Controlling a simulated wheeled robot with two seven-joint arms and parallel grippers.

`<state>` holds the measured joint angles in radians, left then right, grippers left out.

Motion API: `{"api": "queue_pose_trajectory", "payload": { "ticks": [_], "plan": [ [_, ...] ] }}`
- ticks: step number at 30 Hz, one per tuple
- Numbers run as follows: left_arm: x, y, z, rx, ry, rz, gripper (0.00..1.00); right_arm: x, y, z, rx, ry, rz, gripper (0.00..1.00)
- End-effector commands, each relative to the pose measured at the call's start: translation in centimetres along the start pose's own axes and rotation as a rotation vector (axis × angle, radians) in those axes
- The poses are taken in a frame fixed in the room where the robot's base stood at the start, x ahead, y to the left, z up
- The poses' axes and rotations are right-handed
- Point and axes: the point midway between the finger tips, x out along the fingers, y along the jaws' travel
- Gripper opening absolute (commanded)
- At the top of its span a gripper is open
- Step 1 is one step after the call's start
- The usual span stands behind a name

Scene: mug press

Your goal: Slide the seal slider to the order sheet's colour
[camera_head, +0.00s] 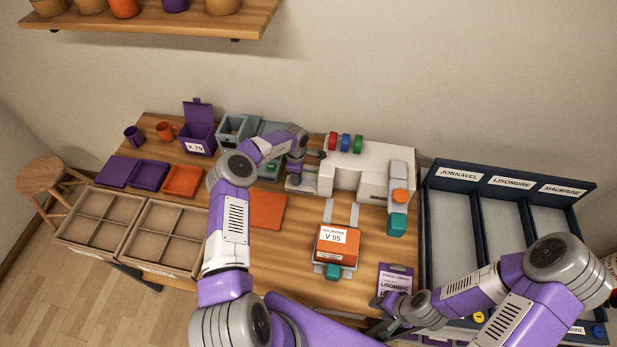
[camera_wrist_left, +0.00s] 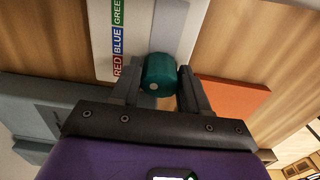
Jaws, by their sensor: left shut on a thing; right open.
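The white press (camera_head: 350,170) stands at the back of the table, with red, blue and green pieces on top. My left gripper (camera_head: 293,181) is at its left side. In the left wrist view my left gripper (camera_wrist_left: 158,88) is shut on the teal slider knob (camera_wrist_left: 158,72), beside a strip (camera_wrist_left: 118,45) marked RED, BLUE, GREEN. The knob is level with the RED mark. The purple order sheet (camera_head: 397,272) at the table's front right reads LISOMBRE; its smaller print is unclear. My right gripper (camera_head: 383,300) is open by the sheet's lower edge.
An orange box (camera_head: 332,254) labelled MAUBRINE V 95 sits in front of the press. A flat orange piece (camera_head: 267,210) lies left of it. Dark-framed lanes (camera_head: 447,235) fill the right. Divided wooden trays (camera_head: 110,225), purple and orange boxes and mugs are at left.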

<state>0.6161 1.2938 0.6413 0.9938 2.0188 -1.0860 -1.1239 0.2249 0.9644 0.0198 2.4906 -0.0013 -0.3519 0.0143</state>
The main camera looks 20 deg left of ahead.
Motion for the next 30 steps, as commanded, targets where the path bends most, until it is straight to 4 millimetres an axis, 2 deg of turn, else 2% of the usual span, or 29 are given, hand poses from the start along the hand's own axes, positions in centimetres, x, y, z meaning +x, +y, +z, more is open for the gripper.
{"api": "queue_pose_trajectory", "payload": {
  "ticks": [3, 13, 14, 17, 26, 30],
  "plan": [
    [0.0, 0.0, -1.6, -0.003, 0.0, 0.002, 0.0, 0.3, 0.1, 0.0, 0.0, 0.0, 0.0, 0.43],
    [-0.1, 0.1, -2.1, -0.001, 0.005, 0.002, 0.0, 0.3, 0.1, 0.0, 0.0, 0.0, 0.0, 0.43],
    [-0.1, 0.1, -2.2, -0.001, 0.005, 0.002, 0.5, 0.3, 0.1, 0.0, 0.0, 0.0, 0.0, 0.43],
    [-0.1, 0.0, -2.1, -0.001, 0.004, 0.002, 0.65, 0.3, 0.1, 0.0, 0.0, 0.0, 0.0, 0.43],
    [-0.2, 0.0, -1.9, 0.0, 0.001, 0.002, 0.66, 0.3, 0.1, 0.0, 0.0, 0.0, 0.0, 0.43],
    [-1.6, 0.1, -2.0, -0.001, 0.001, 0.003, 0.66, 0.3, 0.1, 0.0, 0.0, 0.0, 0.0, 0.43]
  ]
}}
